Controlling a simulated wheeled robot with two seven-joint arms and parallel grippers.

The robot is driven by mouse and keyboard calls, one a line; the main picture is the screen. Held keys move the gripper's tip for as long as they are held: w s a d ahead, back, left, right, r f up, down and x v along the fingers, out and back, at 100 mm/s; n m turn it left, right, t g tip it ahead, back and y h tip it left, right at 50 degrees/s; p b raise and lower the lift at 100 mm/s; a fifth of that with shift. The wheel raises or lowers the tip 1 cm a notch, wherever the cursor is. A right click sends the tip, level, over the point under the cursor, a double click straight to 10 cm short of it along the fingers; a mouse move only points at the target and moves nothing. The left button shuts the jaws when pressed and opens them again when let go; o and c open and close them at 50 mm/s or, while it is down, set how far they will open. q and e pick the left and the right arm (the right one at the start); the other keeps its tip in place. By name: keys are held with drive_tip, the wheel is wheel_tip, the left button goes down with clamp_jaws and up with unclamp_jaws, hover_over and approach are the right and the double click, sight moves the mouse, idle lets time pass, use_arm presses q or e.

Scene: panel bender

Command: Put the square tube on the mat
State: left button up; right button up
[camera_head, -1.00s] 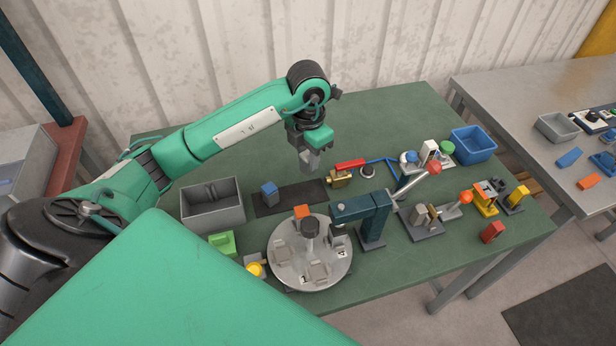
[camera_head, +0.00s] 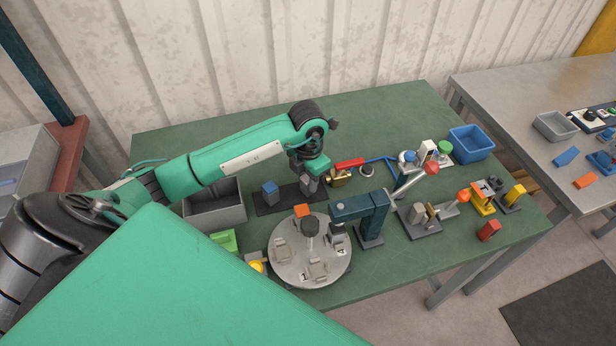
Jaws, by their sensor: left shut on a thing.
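My left gripper (camera_head: 308,184) points down over the right end of the dark mat (camera_head: 288,203). It is shut on a small grey piece, which I take to be the square tube; the fingers hide most of it. The gripper is low, close to the mat, but I cannot tell whether the piece touches it. My right gripper is not in view.
A grey bin (camera_head: 229,216) stands left of the mat. A round turntable (camera_head: 285,265) and a dark blue press (camera_head: 365,215) stand in front. A padlock with a red bar (camera_head: 345,166) is close right of the gripper. A blue bin (camera_head: 471,143) is far right.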

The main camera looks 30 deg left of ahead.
use_arm(q)
drive_tip(key=o, duration=1)
drive_tip(key=shift+r, duration=0.45)
drive_tip(key=shift+r+b, duration=1.1)
drive_tip(key=shift+r, duration=4.55)
